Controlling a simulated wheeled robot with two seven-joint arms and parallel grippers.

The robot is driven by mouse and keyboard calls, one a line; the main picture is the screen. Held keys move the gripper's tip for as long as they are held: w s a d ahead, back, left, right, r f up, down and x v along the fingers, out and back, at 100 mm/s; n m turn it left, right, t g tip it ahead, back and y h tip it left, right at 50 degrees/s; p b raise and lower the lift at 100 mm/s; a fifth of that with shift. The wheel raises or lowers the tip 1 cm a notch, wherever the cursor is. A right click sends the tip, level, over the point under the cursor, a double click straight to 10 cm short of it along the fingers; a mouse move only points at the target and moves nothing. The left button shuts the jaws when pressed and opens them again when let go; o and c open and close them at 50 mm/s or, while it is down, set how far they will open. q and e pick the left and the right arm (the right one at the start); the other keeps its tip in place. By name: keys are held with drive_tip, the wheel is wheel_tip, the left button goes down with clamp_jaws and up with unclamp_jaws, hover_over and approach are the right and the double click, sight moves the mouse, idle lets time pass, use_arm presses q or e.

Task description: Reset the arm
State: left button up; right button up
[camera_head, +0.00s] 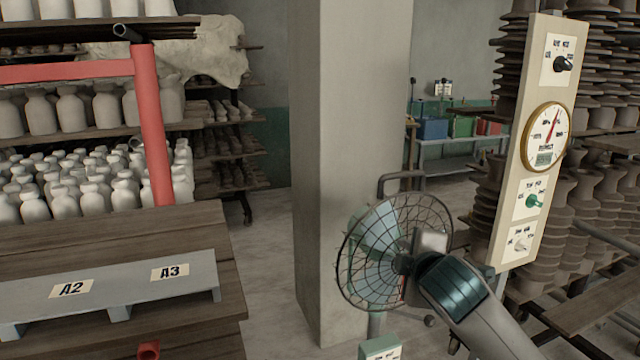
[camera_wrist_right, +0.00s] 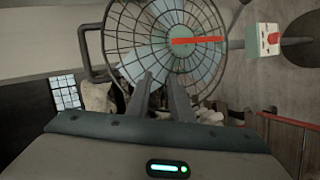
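My right arm comes in from the lower right of the head view. Its gripper (camera_head: 415,258) is in front of the caged fan (camera_head: 372,245) and overlaps its right part. In the right wrist view the two fingers (camera_wrist_right: 161,90) stand apart with nothing between them. They point toward the fan cage (camera_wrist_right: 125,35). I cannot tell how close the fingertips are to the cage, and no contact is clear. My left gripper is not in view.
A wooden table (camera_head: 215,222) with a grey rack marked A2 and A3 (camera_head: 130,275) is at left. A pillar (camera_head: 350,120) stands behind the fan. A control panel (camera_head: 515,140) with a gauge and stacked pottery are at right. Floor between table and pillar is clear.

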drive_tip(key=s+f+m+g, duration=0.25)
drive_tip(key=s+f, duration=0.55)
drive_tip(key=f, duration=0.5)
drive_tip(key=s+f+m+g, duration=0.2)
drive_tip(key=s+f+m, duration=0.2)
drive_tip(key=s+f, duration=0.7)
drive_tip(key=s+d+f+m+g, duration=0.1)
drive_tip(key=s+f+m+g, duration=0.15)
drive_tip(key=s+f, duration=0.5)
drive_tip(key=s+d+f+m+g, duration=0.1)
drive_tip(key=s+d+f+m, duration=0.2)
drive_tip(key=s, duration=0.7)
drive_tip(key=s+f+m+g, duration=0.2)
drive_tip(key=s+f, duration=0.4)
drive_tip(key=s, duration=0.2)
wheel_tip(320, 180, down, 30)
drive_tip(key=s+f+g, duration=0.1)
drive_tip(key=s+g, duration=0.1)
drive_tip(key=s+d+f, duration=0.1)
drive_tip(key=s+f, duration=0.7)
drive_tip(key=s, duration=0.1)
drive_tip(key=s+d+f+b, duration=0.1)
drive_tip(key=s+d+f, duration=0.1)
drive_tip(key=s+f, duration=0.7)
drive_tip(key=shift+d+g, duration=0.25)
drive_tip(key=shift+g, duration=0.15)
